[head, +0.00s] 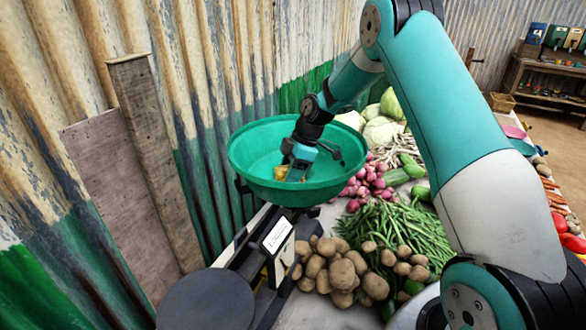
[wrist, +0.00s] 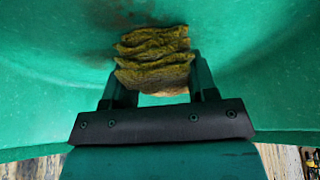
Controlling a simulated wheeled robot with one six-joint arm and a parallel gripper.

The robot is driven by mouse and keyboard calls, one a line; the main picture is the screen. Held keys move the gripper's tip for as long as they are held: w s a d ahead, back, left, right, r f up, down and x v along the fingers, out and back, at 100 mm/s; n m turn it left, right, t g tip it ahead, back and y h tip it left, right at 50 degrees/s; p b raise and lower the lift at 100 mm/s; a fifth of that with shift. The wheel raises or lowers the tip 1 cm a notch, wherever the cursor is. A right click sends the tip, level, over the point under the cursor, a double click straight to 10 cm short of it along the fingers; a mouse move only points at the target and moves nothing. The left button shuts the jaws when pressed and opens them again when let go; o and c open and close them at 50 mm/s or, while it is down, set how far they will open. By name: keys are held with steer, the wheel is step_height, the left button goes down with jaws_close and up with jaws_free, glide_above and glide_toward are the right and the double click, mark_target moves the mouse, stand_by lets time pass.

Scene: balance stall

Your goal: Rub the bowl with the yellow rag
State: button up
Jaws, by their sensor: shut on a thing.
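The green bowl (head: 255,184) sits on top of the balance scale in the head view. Its inner wall fills most of the wrist view (wrist: 50,70), with dark smudges near the rag. The yellow rag (wrist: 152,60) is folded and bunched between my gripper's fingers. My gripper (head: 293,172) is inside the bowl, shut on the rag. In the wrist view the rag lies against or very near the bowl's inner surface; exact contact is hard to tell. The rag shows only as a small yellow patch in the head view (head: 281,173).
The scale (head: 270,245) stands below the bowl, with a dark round plate (head: 207,302) in front. Potatoes (head: 335,275), green beans (head: 388,232) and red onions (head: 370,182) crowd the right side. A corrugated wall (head: 200,80) stands close on the left.

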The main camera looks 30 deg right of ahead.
mark_target(280, 166)
steer(key=shift+s+a+f, duration=0.15)
steer(key=shift+s+a, duration=0.05)
steer(key=shift+a, duration=0.05)
steer(key=shift+w+a, duration=0.45)
steer(key=shift+w, duration=0.2)
steer(key=shift+w+d+r+p, duration=0.15)
steer(key=shift+w+d+p, duration=0.05)
steer(key=shift+w+d, duration=0.7)
steer(key=shift+w+d+r+p, duration=0.1)
steer(key=shift+w+d+p, duration=0.1)
steer(key=shift+w+d, duration=0.7)
steer(key=shift+s+f+b, duration=0.15)
steer(key=shift+f+b, duration=0.05)
steer(key=shift+b, duration=0.15)
steer(key=shift+s+a+f+b, duration=0.15)
steer(key=shift+s+a+b, duration=0.35)
steer(key=shift+s+a, duration=0.45)
steer(key=shift+s+a+f+b, duration=0.1)
steer(key=shift+s+a+b, duration=0.4)
steer(key=shift+s+a, duration=0.4)
steer(key=shift+w+a+r, duration=0.1)
steer(key=shift+w+a, duration=0.5)
steer(key=shift+c, duration=0.4)
steer(key=shift+w+d+r+p, duration=0.15)
steer(key=shift+w+d+p, duration=0.6)
steer(key=shift+w+d, duration=1.2)
steer(key=shift+s+a+b, duration=1.3)
steer(key=shift+s+a, duration=0.45)
steer(key=shift+a, duration=0.15)
